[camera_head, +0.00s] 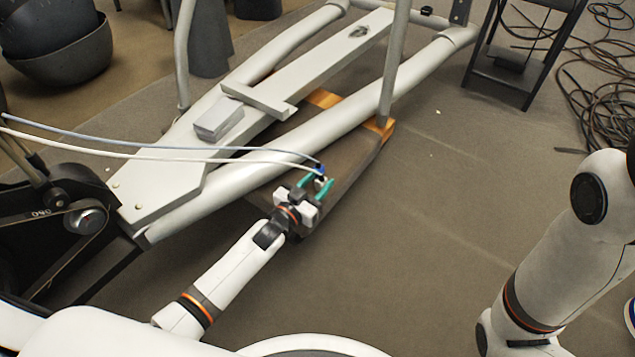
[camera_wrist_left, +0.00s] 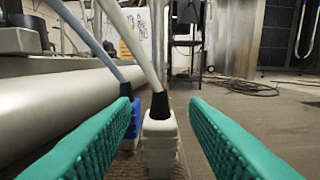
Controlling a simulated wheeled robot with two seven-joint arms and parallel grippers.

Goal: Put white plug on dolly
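The white plug (camera_wrist_left: 158,138) hangs upright on its white cable in the left wrist view, between the green fingers of my left gripper (camera_wrist_left: 162,110). A gap shows between it and the right finger. The blue plug (camera_wrist_left: 133,120) is just left of it, partly hidden by the left finger. In the head view my left gripper (camera_head: 318,186) is open around the plugs, over the near end of the dolly. The dolly (camera_head: 358,160) has a dark top and wooden ends and lies partly under the grey frame. My right arm shows at the right; its gripper is out of view.
The grey elliptical frame (camera_head: 240,185) stands left of and across the dolly. The white cable (camera_head: 200,158) and blue cable (camera_head: 190,141) stretch from the left. A black chair (camera_head: 515,60) and coiled black cables (camera_head: 605,105) are at the back right. Floor right of the dolly is clear.

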